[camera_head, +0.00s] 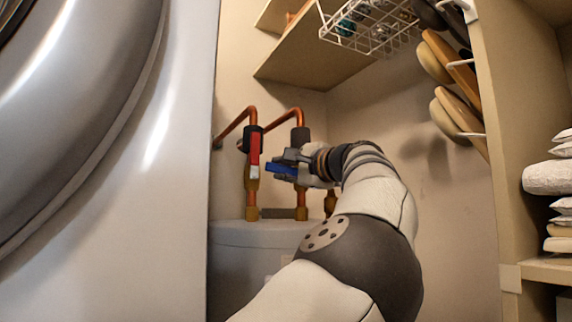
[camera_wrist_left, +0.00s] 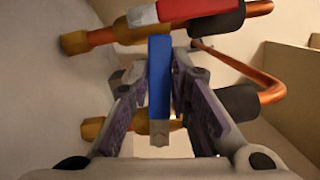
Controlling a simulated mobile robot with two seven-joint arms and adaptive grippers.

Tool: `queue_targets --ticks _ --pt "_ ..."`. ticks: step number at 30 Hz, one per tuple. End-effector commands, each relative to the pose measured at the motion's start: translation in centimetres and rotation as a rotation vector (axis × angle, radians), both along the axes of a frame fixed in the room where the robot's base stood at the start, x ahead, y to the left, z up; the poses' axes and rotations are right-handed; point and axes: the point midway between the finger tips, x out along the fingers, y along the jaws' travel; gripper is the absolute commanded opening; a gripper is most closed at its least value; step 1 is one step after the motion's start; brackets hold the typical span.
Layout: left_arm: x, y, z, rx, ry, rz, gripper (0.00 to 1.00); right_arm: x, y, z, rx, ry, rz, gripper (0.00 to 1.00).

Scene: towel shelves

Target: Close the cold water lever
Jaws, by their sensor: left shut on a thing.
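The cold water lever is blue (camera_head: 281,168) and sits on the right-hand copper pipe (camera_head: 301,205) above the tank. It lies roughly crosswise to its pipe. My left gripper (camera_head: 287,160) is shut on the blue lever, which also shows between the two fingers in the left wrist view (camera_wrist_left: 159,75). The valve body is partly hidden behind the gripper. The red lever (camera_head: 254,155) on the left-hand pipe lies along its pipe, just left of the gripper. My right gripper is not in view.
A pale tank (camera_head: 238,233) stands below the pipes. A large front-loading machine (camera_head: 160,230) fills the left side. A wooden shelf (camera_head: 300,65) and a wire basket (camera_head: 372,43) are above. Boards hang on the right wall, beside shelves with towels (camera_head: 552,178).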

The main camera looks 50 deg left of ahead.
Motion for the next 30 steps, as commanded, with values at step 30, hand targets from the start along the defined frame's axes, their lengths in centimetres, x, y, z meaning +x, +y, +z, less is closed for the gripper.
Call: queue_targets --ticks 30 --pt "0.2 0.0 -1.2 -0.102 -0.174 -0.001 0.25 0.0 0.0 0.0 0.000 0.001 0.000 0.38"
